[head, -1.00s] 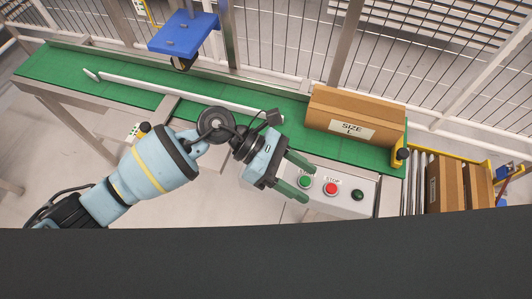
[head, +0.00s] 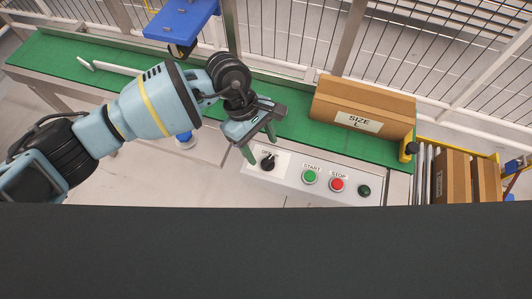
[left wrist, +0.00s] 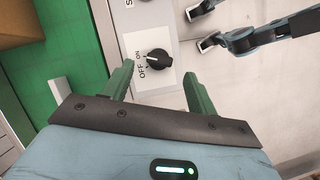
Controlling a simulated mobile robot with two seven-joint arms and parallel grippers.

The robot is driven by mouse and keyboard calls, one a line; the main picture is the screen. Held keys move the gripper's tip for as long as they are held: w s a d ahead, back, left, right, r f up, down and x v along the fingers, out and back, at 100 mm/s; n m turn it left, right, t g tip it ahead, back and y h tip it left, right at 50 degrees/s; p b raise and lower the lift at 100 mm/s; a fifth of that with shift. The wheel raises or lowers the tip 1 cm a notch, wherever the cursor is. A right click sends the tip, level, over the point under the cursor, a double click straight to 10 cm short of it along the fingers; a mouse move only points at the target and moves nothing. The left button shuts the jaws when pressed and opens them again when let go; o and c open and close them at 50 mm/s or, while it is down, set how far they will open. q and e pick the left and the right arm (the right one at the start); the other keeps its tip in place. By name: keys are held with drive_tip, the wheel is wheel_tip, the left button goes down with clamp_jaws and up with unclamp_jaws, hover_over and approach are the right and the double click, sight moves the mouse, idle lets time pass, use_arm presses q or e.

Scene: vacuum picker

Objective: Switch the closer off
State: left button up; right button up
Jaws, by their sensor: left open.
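The closer switch is a black rotary knob (head: 268,163) on a white plate marked OFF and ON, at the left end of the control panel. It also shows in the left wrist view (left wrist: 158,60); I cannot tell its setting for sure. My left gripper (head: 262,149) is open, with its green fingers pointing at the panel just behind the knob. In the left wrist view the fingers (left wrist: 157,80) are spread, and the knob shows between and beyond them, apart from both. My right gripper (left wrist: 199,28) shows open at the top right, beside the panel.
The grey control panel (head: 290,182) also bears a green START button (head: 309,176), a red STOP button (head: 337,184) and a dark green button (head: 364,191). Behind it, a box marked SIZE L (head: 385,103) sits on the green conveyor (head: 300,122). A blue fixture (head: 180,20) stands at the back.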

sight(268, 160)
use_arm(q)
drive_tip(key=shift+x, duration=2.2)
drive_tip(key=c, duration=1)
